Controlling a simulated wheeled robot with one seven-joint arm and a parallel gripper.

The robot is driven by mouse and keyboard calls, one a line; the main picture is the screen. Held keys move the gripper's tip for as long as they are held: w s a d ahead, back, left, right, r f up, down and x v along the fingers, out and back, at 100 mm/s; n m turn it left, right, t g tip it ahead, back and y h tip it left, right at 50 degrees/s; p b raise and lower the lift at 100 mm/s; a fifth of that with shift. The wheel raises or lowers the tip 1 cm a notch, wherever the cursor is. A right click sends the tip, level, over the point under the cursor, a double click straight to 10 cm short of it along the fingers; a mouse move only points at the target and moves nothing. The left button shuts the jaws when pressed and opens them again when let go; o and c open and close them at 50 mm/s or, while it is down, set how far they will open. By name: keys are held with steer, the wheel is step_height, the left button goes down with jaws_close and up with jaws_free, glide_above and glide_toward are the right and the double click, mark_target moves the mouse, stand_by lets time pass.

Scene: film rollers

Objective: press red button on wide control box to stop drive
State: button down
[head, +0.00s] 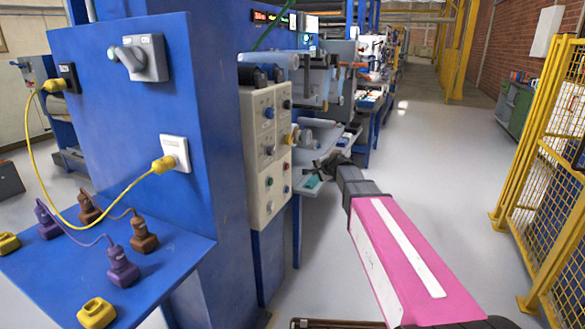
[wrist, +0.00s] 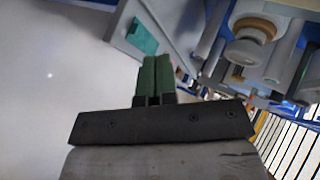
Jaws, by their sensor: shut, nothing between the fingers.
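A beige control box (head: 264,140) is fixed to the right side of the blue machine column in the head view. It carries several small knobs and buttons, some of them blue. They are small, and I cannot tell for sure which one is the red button. My gripper (head: 316,177) is to the right of the box, apart from it in the picture, beside a machine shelf. In the wrist view my gripper (wrist: 155,78) shows green fingers lying together with nothing between them. The box is not clearly visible in the wrist view.
A blue column (head: 130,150) with sockets and a yellow cable stands at the left. A blue shelf (head: 165,262) holding plugs juts out below. Machine rollers (wrist: 252,45) are close to the gripper at the right of the wrist view.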

steer(key=w+a, duration=0.3)
steer(key=a, duration=0.5)
steer(key=shift+a, duration=0.2)
stand_by(2.2)
steer(key=shift+w+a, duration=0.1)
steer(key=shift+a, duration=0.3)
steer(key=shift+w+a, duration=0.15)
steer(key=shift+a, duration=0.25)
stand_by(0.8)
stand_by(0.4)
steer(key=shift+s+d, duration=0.3)
steer(key=shift+d, duration=0.5)
steer(key=shift+s+d, duration=0.3)
steer(key=shift+d, duration=0.5)
steer(key=shift+s+d, duration=0.25)
steer(key=shift+d, duration=0.5)
steer(key=shift+s+d, duration=0.3)
steer(key=shift+d, duration=0.5)
